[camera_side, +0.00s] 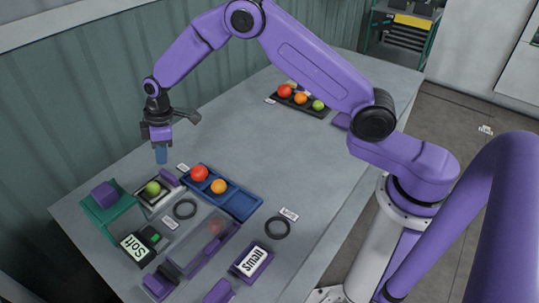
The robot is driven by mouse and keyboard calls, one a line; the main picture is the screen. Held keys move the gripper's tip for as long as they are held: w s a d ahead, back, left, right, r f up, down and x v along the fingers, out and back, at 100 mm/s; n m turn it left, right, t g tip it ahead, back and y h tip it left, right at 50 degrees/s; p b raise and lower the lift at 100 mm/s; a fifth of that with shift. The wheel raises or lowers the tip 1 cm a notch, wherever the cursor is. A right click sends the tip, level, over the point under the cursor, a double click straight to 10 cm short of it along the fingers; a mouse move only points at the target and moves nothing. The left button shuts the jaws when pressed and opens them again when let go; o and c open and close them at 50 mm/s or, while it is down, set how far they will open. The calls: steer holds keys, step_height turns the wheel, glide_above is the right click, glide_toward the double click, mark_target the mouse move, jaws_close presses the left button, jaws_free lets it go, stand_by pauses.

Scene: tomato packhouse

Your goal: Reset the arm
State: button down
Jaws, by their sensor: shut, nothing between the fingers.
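My arm is purple with black joints and reaches over the grey table (330,185) from the right. My gripper (161,155) points down above the table's left part, with blue fingertips. It is shut and holds nothing. It hangs apart from the things below it, near a small tray with a green tomato (153,188) and a blue tray (241,205) with a red tomato (199,173) and an orange tomato (219,186).
A black tray (315,112) with several tomatoes lies at the back. The table's middle is clear.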

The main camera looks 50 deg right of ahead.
steer(key=s+d+r, duration=0.1)
steer(key=s+r, duration=0.3)
steer(key=s, duration=0.3)
steer(key=s+d+r+g, duration=0.1)
steer(key=s+r, duration=0.3)
steer(key=s, duration=0.3)
steer(key=s+r, duration=0.4)
steer(key=s, duration=0.3)
steer(key=s+d+r, duration=0.1)
steer(key=s+d, duration=0.6)
steer(key=s, duration=0.3)
steer(key=s+d+r+h, duration=0.1)
steer(key=s+d, duration=0.6)
steer(key=s, duration=0.3)
steer(key=shift+s+n+h, duration=0.15)
steer(key=shift+n+h, duration=0.15)
